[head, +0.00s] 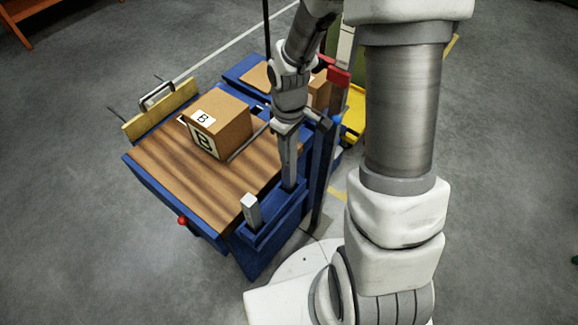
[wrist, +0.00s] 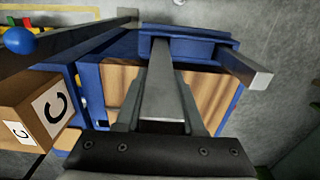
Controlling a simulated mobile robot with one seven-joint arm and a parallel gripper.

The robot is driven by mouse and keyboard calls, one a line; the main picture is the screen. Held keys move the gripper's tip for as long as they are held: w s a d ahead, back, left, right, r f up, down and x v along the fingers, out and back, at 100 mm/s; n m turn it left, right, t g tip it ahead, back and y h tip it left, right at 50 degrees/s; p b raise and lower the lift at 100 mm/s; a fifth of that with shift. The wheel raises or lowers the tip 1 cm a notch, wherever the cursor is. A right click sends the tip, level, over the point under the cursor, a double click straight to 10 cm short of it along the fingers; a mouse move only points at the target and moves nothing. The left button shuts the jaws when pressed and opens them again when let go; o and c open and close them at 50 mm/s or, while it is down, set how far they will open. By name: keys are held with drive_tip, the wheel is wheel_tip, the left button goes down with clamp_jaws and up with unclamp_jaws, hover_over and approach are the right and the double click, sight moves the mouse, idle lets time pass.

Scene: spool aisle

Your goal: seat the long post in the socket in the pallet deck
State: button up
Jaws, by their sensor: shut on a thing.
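My gripper (head: 288,126) is shut on the upper part of a long grey post (head: 289,160), which hangs about upright. The post's lower end meets the blue trough (head: 274,229) along the near right side of the pallet deck (head: 200,180). In the wrist view the post (wrist: 160,80) runs between my fingers (wrist: 160,118) to the blue trough (wrist: 190,48). I cannot tell whether its end is inside or just above it. A shorter-looking grey post (head: 250,211) stands at the trough's near end. I cannot clearly make out the deck socket.
A carton marked B (head: 217,124) stands on the wooden deck, with a yellow board (head: 160,110) behind it. A carton marked C (wrist: 38,108) shows in the wrist view. The front deck is clear.

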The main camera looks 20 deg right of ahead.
clamp_jaws()
idle(0.9)
